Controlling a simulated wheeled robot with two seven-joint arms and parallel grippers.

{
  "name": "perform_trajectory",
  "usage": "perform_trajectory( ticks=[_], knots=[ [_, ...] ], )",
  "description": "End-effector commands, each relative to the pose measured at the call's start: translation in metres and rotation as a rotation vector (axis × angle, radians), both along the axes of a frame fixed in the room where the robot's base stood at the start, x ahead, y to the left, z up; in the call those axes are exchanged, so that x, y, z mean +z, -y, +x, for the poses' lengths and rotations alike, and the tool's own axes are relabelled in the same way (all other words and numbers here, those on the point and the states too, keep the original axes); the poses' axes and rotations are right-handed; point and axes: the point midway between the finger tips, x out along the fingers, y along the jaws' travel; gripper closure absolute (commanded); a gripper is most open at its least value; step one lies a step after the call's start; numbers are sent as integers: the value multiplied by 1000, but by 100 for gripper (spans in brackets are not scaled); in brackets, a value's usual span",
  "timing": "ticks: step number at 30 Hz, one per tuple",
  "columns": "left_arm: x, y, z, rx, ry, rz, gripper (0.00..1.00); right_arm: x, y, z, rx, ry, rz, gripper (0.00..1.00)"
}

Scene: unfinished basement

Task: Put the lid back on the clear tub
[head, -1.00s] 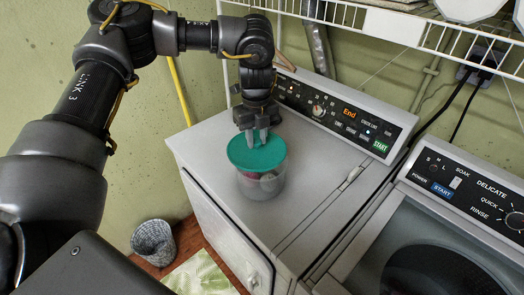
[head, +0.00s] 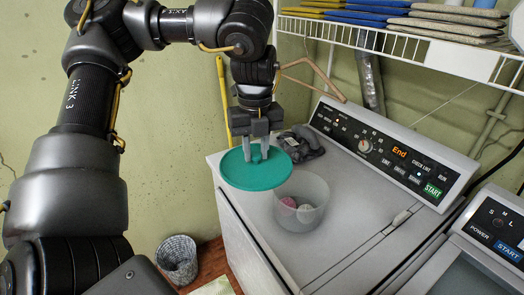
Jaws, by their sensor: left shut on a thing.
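The teal round lid (head: 240,177) is held roughly level at the dryer's far-left corner. My left gripper (head: 257,156) points down and is shut on the knob in the middle of the lid. The clear tub (head: 303,216) stands upright and open on the dryer top, to the right of the lid and nearer to me. Small pink and pale round things show inside it. The lid's right edge comes close to the tub's rim in the picture; I cannot tell its exact height. My right gripper is out of view.
The tub stands on the grey dryer (head: 345,190). A dark grey crumpled thing (head: 303,143) lies behind the lid. A wire shelf (head: 400,52) with folded cloths and a hanger overhangs the back. A wastebasket (head: 177,258) is on the floor. Dryer top right of the tub is clear.

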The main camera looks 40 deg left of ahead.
Motion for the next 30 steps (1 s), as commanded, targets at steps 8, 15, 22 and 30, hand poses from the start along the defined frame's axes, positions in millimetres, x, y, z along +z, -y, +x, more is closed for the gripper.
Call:
perform_trajectory(
  ticks=[8, 15, 22, 30],
  knots=[
    [-6, 13, 6, 224, 1, 10, 100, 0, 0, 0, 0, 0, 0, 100],
    [-19, 41, 16, 686, 9, 20, 100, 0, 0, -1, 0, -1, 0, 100],
    [-33, 70, 23, 1147, 14, 16, 100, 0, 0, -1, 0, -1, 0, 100],
    [-48, 102, 27, 1615, 8, 6, 100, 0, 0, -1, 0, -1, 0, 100]
  ],
)
